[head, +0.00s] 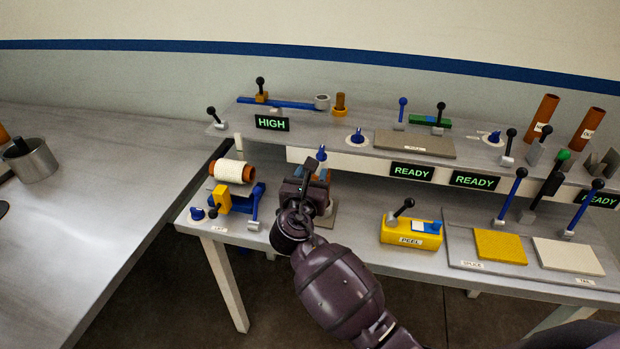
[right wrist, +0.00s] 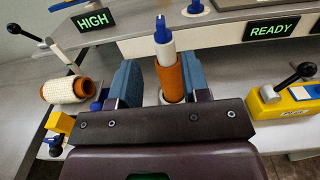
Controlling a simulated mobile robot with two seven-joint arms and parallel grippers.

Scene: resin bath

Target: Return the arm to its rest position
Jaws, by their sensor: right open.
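My right arm (head: 340,285) reaches up from the bottom of the head view. Its gripper (head: 314,175) is over the left part of the lower bench. In the right wrist view the gripper (right wrist: 160,80) is open, with one blue-grey finger on each side of an orange sleeve (right wrist: 168,78). The sleeve stands upright around a white post with a blue tip (right wrist: 161,30). In the head view the gripper hides most of the sleeve. My left gripper is not in view.
Left of the gripper are a cream-wound spool (head: 232,171) and a yellow block (head: 221,198). A yellow peel box (head: 411,232) stands to the right. The raised shelf (head: 343,159) with the HIGH sign (head: 271,122) is behind. A metal pot (head: 35,163) stands on the left table.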

